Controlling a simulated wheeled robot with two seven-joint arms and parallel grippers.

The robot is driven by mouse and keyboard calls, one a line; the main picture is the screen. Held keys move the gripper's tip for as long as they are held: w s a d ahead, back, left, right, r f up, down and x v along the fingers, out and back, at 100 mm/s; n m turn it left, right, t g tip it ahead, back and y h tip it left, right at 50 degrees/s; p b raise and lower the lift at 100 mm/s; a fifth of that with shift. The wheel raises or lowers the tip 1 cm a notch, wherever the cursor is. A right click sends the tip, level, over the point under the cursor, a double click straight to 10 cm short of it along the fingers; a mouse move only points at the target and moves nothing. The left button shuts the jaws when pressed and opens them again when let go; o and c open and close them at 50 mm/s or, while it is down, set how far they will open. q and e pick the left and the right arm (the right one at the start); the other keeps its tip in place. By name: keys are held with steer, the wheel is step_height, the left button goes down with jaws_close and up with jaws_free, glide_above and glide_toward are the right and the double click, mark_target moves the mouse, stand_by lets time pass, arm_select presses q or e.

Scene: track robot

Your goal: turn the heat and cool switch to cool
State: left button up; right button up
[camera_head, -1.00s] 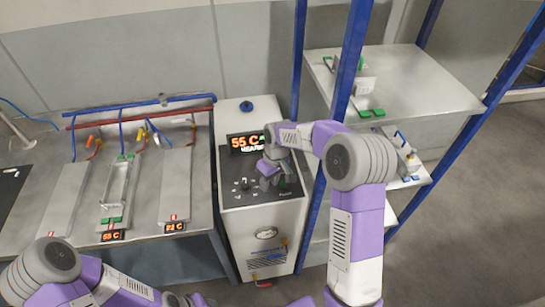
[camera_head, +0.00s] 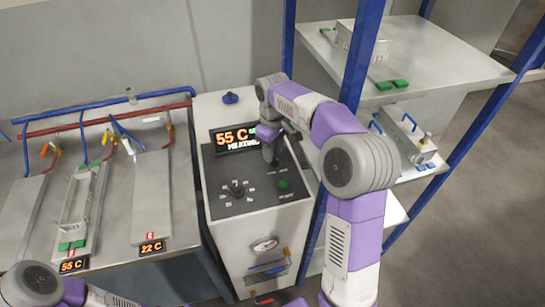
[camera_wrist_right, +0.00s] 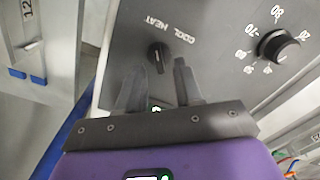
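The heat and cool switch (camera_wrist_right: 157,57) is a small black knob beside the COOL and HEAT lettering in the right wrist view. I cannot tell which label it points at. My right gripper (camera_wrist_right: 158,87) is open, with its two grey fingers apart and pointing toward the switch. The knob appears between and just beyond the fingertips; no contact is clear. In the head view, my right gripper (camera_head: 270,152) is over the upper part of the black control panel (camera_head: 225,206) and hides the switch. The display (camera_head: 236,138) reads 55 C and HEATING. My left gripper is out of view.
A larger temperature dial (camera_head: 236,188) and a green button (camera_head: 283,184) are on the panel. A blue-framed shelf (camera_head: 400,70) stands close on the right. A bench with metal plates (camera_head: 165,195) and hoses is on the left.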

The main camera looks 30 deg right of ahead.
steer(key=shift+f, duration=0.95)
jaws_close()
